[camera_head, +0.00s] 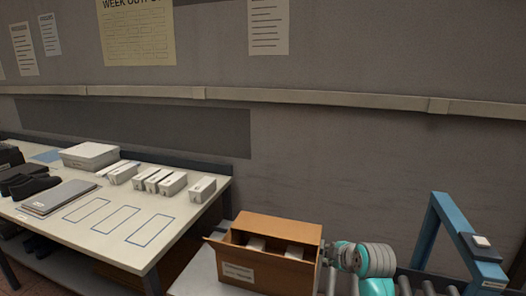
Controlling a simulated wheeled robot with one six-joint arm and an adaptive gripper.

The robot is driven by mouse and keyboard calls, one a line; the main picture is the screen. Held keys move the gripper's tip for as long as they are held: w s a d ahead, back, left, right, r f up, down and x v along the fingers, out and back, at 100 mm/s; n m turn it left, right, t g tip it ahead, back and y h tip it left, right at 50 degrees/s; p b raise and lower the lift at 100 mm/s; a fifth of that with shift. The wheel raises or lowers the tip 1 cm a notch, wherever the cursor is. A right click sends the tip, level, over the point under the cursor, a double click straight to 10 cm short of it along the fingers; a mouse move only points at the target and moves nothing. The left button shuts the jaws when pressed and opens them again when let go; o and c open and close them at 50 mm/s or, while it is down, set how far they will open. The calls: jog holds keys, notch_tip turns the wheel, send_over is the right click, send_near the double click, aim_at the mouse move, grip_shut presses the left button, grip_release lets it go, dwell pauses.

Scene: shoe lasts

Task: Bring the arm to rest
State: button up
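Part of my arm (374,261), a grey ribbed and teal section, shows at the lower right, just right of an open cardboard box. I cannot make out any gripper fingers. The cardboard box (237,272) has its flaps up and holds pale box-shaped things (294,251). The arm section overlaps the box's right edge in the picture; I cannot tell whether they touch.
A roller conveyor (427,288) with a blue frame (432,227) stands at the right. A table (185,212) at the left bears white boxes (173,184), dark shoes (34,186) and empty blue outlines. A grey wall with a rail (320,97) stands behind.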

jog(key=s+a+f+m+t, duration=0.1)
jog(key=s+f+m, duration=0.4)
jog(key=s+f, duration=0.9)
jog(key=s+f+m+t+h, duration=0.15)
jog(key=s+f+m, duration=0.4)
jog(key=s, duration=0.95)
jog(key=s+r+m+t, duration=0.1)
jog(key=s+m, duration=0.1)
jog(key=s, duration=1.7)
jog(key=s+r+m+t, duration=0.1)
jog(key=s+r+m, duration=0.2)
jog(key=s+r, duration=0.7)
jog(key=s, duration=0.2)
jog(key=shift+s+a+r, duration=0.3)
jog(key=shift+a, duration=0.1)
